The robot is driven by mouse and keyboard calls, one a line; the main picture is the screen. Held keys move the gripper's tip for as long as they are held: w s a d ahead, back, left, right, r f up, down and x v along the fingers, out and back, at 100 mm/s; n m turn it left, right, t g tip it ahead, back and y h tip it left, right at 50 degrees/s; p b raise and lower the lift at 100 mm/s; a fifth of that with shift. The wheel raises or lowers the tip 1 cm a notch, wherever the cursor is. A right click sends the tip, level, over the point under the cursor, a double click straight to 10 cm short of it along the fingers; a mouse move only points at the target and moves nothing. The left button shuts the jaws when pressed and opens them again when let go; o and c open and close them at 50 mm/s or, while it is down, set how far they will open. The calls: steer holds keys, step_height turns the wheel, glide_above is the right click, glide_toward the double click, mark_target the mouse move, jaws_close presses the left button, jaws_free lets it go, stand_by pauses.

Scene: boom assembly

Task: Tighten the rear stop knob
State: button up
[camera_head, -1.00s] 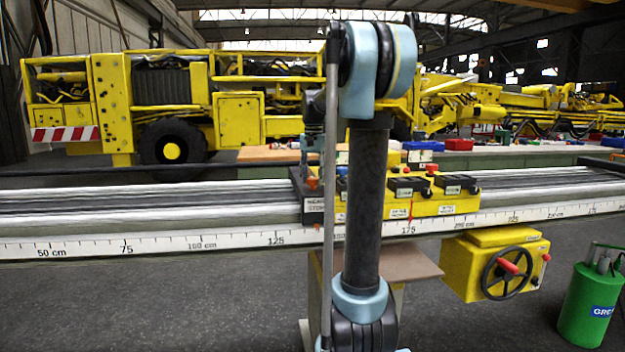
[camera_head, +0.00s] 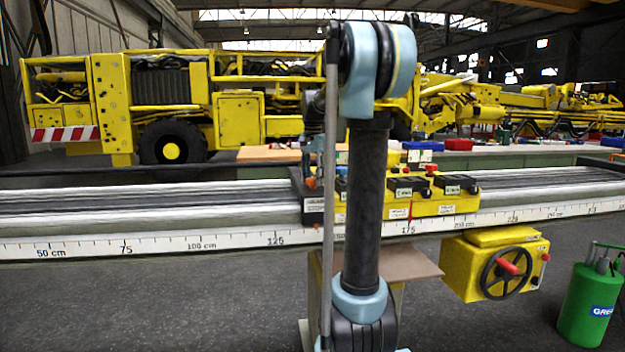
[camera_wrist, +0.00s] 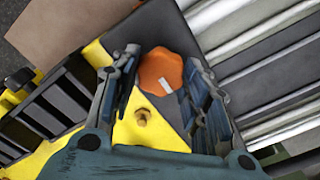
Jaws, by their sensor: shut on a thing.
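The orange rear stop knob (camera_wrist: 160,72), with a white mark on its top, sits on the dark stop block (camera_wrist: 160,22) in the wrist view. My gripper (camera_wrist: 160,60) has one finger on each side of the knob and is shut on it. In the head view the dark stop block (camera_head: 314,211) is on the rail, left of the yellow carriage (camera_head: 398,209).
A brass-coloured bolt (camera_wrist: 143,117) stands on the yellow surface near the knob. The rail (camera_head: 150,220) carries a centimetre scale. A yellow box with a handwheel (camera_head: 505,272) hangs below the rail, and a green canister (camera_head: 587,306) stands at the right.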

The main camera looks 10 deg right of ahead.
mark_target(313, 178)
steer(key=o, duration=1.1)
steer(key=shift+a, duration=0.1)
step_height(313, 178, up, 12)
steer(key=shift+f, duration=0.1)
steer(key=s+f+n, duration=0.3)
steer(key=s+f, duration=0.8)
steer(key=f, duration=0.1)
steer(key=s+f+n+t, duration=0.1)
steer(key=s+f+n, duration=0.2)
steer(key=s+f, duration=0.8)
steer(key=s+f+n+t, duration=0.1)
steer(key=s+f+n, duration=0.2)
steer(key=s+f, duration=0.9)
steer(key=shift+s+f, duration=0.35)
steer(key=shift+s, duration=0.1)
